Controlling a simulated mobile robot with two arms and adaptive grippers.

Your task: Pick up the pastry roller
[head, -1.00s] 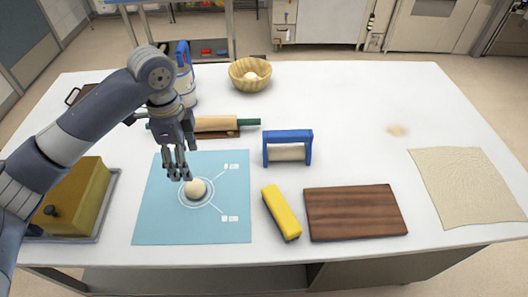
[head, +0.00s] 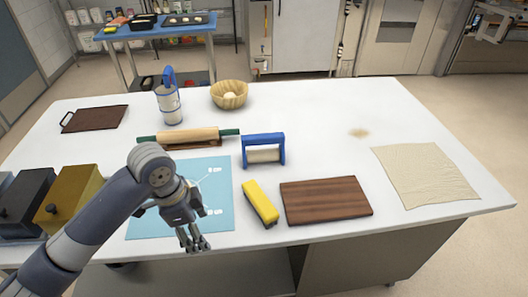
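The pastry roller (head: 264,150), a cream roller in a blue frame with a blue top handle, stands upright on the white table near its middle. A wooden rolling pin (head: 190,135) with green handles lies to its left. My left gripper (head: 194,243) is over the near edge of the blue mat (head: 215,175), left of and nearer than the pastry roller and apart from it. Its fingers point down. I see nothing between them, but cannot judge their opening. The ball of dough is not visible on the mat; my arm covers its middle. My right gripper is not in view.
A yellow block-shaped tool (head: 260,202) and a brown board (head: 325,199) lie in front of the pastry roller. A dough sheet (head: 425,175) lies at right. A bottle (head: 170,105) and a basket (head: 229,95) stand behind.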

